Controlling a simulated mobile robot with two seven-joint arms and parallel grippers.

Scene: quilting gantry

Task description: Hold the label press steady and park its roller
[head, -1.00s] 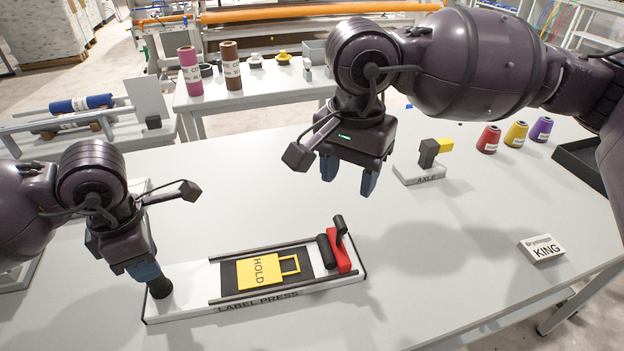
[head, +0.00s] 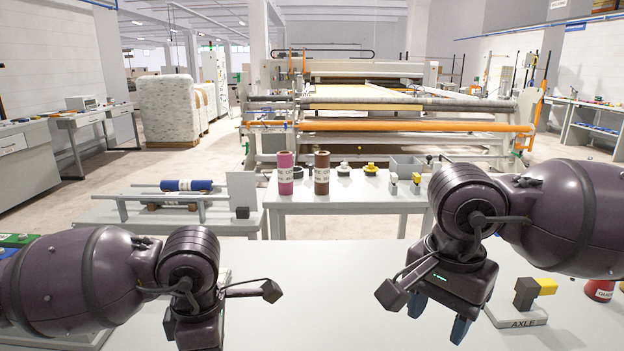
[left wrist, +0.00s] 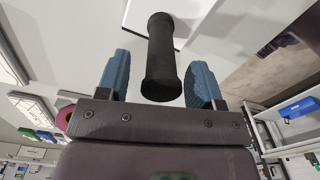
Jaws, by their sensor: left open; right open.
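In the left wrist view, the label press's black upright handle (left wrist: 161,55) stands between the blue fingers of my left gripper (left wrist: 160,78). The gripper is open, with a gap visible on both sides of the handle. A white edge of the press base (left wrist: 150,14) shows behind it. In the head view my left gripper's fingers are cut off by the bottom edge. My right gripper (head: 438,318) is open and empty, above the table at the right. The rest of the label press, with its roller, is outside the head view.
The grey table (head: 330,290) is clear between my arms. Behind are a side table (head: 345,193) with spools and a large quilting machine (head: 400,125).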

